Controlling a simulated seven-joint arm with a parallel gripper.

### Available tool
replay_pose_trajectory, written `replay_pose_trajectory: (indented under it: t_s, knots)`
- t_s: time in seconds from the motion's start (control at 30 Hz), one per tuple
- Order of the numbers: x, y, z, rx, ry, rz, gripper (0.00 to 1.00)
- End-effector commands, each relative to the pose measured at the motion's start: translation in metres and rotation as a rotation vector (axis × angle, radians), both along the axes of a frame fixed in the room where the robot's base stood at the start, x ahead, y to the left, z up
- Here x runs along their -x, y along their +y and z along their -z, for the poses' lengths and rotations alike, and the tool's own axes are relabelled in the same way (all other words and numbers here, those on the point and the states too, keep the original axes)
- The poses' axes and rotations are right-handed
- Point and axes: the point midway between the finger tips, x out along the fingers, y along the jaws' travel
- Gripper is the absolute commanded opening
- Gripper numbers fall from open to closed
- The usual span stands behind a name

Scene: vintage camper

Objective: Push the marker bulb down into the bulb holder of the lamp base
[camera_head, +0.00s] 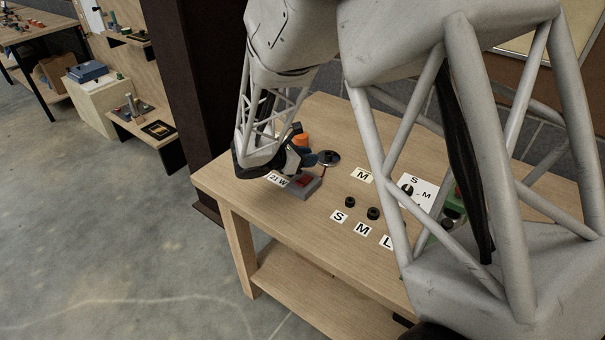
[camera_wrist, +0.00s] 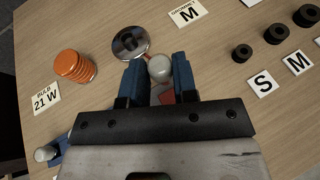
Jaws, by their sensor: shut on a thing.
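In the wrist view the round silver-white marker bulb (camera_wrist: 159,67) sits between the two blue fingers of my gripper (camera_wrist: 159,76), which is shut on it. In the head view my gripper (camera_head: 303,160) is low over the table's left part, at the lamp base (camera_head: 311,189), a grey block with a red part on top. In the wrist view a red patch of the lamp base (camera_wrist: 167,97) shows below the bulb between the fingers. The bulb's lower end and the bulb holder are hidden, so I cannot tell how far in the bulb is.
An orange ribbed cylinder (camera_wrist: 75,67) stands by the 21 W bulb card (camera_wrist: 46,98). Another pale bulb (camera_wrist: 45,153) is at lower left. Black grommets (camera_wrist: 275,34) and letter cards lie to the right.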

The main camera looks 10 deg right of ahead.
Motion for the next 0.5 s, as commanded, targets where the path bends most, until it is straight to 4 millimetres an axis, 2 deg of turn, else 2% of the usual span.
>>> replay_pose_trajectory:
  t_s: [0.03, 0.2, 0.4, 0.5]
  knots:
    - [-0.015, -0.008, -0.002, -0.001, -0.002, 0.035, 0.05]
    - [-0.058, -0.034, -0.008, -0.003, 0.0, 0.145, 0.05]
    - [-0.093, -0.061, -0.012, -0.008, 0.006, 0.245, 0.05]
    - [-0.103, -0.069, -0.014, -0.013, 0.008, 0.276, 0.05]
